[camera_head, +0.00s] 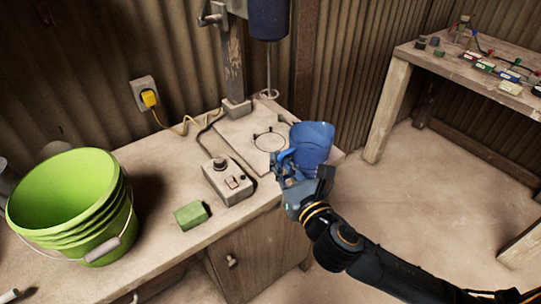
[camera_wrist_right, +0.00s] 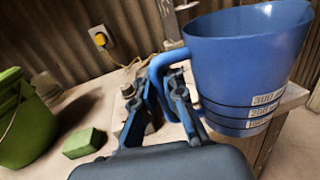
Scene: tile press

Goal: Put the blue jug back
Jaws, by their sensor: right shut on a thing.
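The blue jug (camera_head: 312,144) is at the right end of the workbench in the head view, beside the plate with a circle mark. My right gripper (camera_head: 287,170) is shut on the jug's handle. In the right wrist view the jug (camera_wrist_right: 245,65) looks upright or slightly tilted, with its handle between the fingers of the right gripper (camera_wrist_right: 165,95) and white measuring labels on its side. I cannot tell whether its base touches the bench. My left gripper is not in view.
A green bucket (camera_head: 75,210) stands at the left of the bench (camera_head: 150,250). A green sponge (camera_head: 191,215) and a grey control box (camera_head: 228,180) lie nearer the jug. A mixer stand (camera_head: 234,70) rises behind the marked plate (camera_head: 250,135). A second table (camera_head: 450,70) holds small parts.

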